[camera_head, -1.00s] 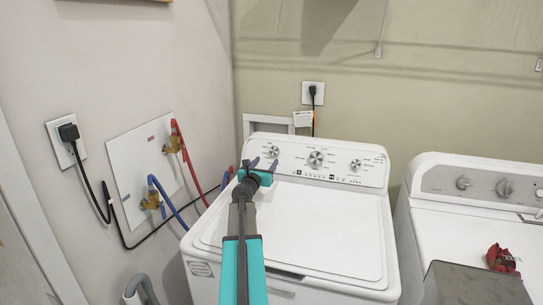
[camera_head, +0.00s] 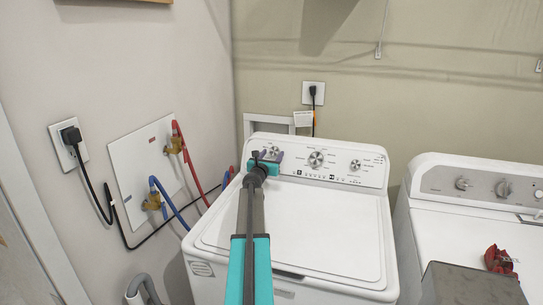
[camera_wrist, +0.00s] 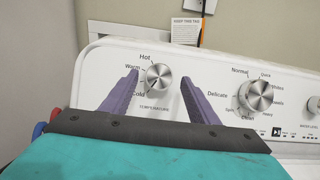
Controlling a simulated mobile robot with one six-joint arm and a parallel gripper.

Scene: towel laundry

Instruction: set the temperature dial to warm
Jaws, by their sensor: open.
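The temperature dial (camera_wrist: 158,77) is a round silver knob at the left end of the white washer's control panel. Hot, Warm and Cold are printed to its left, with Temperature below. I cannot tell surely which mark it points to. My gripper (camera_wrist: 160,84) is open, its purple fingers apart on the left and right of the dial in the wrist view. I cannot tell whether either finger touches it. In the head view, the dial (camera_head: 273,151) is partly hidden behind my gripper (camera_head: 268,157).
The larger cycle dial (camera_wrist: 258,96) is right of my right finger. The washer's lid (camera_head: 310,225) is shut and clear. A second white machine (camera_head: 470,215) stands to the right with a red cloth (camera_head: 498,258) on it. Hoses and cords run along the left wall.

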